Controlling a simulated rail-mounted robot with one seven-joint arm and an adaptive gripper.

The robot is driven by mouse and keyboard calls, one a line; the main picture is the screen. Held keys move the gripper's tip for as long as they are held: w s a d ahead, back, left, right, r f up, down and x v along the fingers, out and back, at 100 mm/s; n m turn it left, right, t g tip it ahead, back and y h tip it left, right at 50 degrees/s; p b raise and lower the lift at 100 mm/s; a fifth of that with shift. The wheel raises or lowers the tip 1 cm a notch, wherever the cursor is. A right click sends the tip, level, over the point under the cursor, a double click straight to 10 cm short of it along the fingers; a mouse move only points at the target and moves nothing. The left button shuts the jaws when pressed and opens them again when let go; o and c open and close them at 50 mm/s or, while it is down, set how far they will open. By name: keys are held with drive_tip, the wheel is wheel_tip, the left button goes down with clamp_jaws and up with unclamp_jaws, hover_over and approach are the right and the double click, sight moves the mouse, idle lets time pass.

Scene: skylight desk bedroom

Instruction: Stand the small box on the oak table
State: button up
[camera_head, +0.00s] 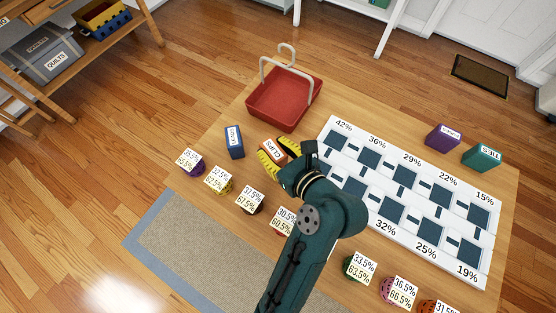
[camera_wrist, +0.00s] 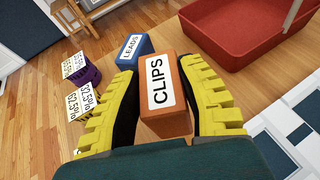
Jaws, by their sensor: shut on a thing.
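The small orange box labelled CLIPS (camera_head: 272,149) is between the yellow fingers of my gripper (camera_head: 279,156). In the wrist view, my gripper (camera_wrist: 158,72) is shut on the box (camera_wrist: 170,110), one finger on each side, its label facing the camera. The oak table (camera_head: 262,134) is below it. I cannot tell whether the box touches the table. My arm hides part of the table and the white board.
A blue LEADS box (camera_head: 234,142) stands left of the held box, and a red tray (camera_head: 283,98) with a handle is behind. A white board with dark squares (camera_head: 410,200) lies right. Purple (camera_head: 443,137) and teal (camera_head: 481,158) boxes stand beyond. Several labelled pots line the near edge.

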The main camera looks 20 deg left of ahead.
wheel_tip(320, 180, down, 5)
drive_tip(key=shift+f+b, duration=0.15)
drive_tip(key=shift+b, duration=1)
drive_tip(key=o, duration=1.1)
